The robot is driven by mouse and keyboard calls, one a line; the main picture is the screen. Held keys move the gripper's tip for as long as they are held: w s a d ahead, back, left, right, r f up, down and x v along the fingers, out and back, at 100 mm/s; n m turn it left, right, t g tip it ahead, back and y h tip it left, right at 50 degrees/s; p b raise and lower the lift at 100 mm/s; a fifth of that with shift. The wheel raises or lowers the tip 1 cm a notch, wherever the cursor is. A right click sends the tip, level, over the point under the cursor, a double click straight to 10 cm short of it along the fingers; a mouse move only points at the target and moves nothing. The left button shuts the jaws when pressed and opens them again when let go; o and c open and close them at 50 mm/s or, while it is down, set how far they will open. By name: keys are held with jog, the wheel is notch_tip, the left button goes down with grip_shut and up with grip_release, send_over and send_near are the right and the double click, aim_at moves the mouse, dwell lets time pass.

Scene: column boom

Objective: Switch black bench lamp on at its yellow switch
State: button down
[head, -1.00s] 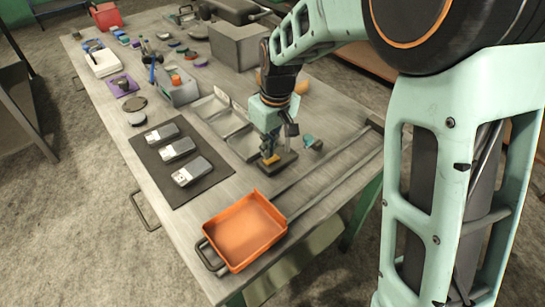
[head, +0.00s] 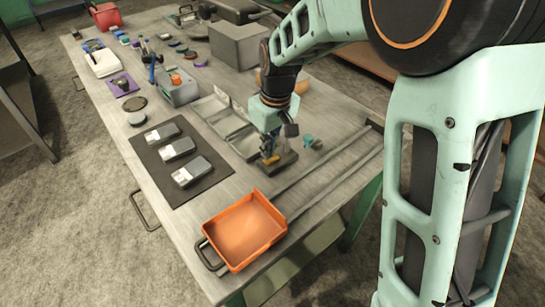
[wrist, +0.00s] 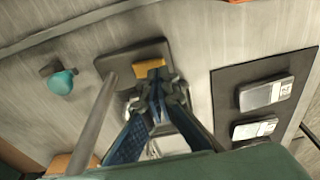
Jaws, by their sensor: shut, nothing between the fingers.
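The black bench lamp's flat dark base (head: 284,164) stands on the metal bench, under my gripper (head: 269,152). Its yellow switch (head: 270,161) shows on the base's left part, just below the fingertips. In the wrist view the base (wrist: 118,61) lies ahead of the fingers, with the yellow switch (wrist: 149,67) at its near edge. A grey stem (wrist: 96,120) rises from the base, left of my fingers. My gripper (wrist: 160,83) is shut and empty, its tips very close to the switch. I cannot tell whether they touch it.
A small teal-capped item (head: 308,140) lies right of the lamp. A dark mat (head: 205,187) with several grey devices lies left. A metal tray (head: 222,118) is behind it, and an orange tray (head: 244,232) sits at the near end. Bare bench lies between the lamp and orange tray.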

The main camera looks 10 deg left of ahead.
aim_at(268, 161)
jog(key=shift+f+b, duration=0.6)
jog(key=shift+f, duration=0.3)
jog(key=shift+r, duration=0.1)
dwell(0.3)
jog(key=shift+r+p, duration=2.55)
jog(key=shift+r, duration=0.9)
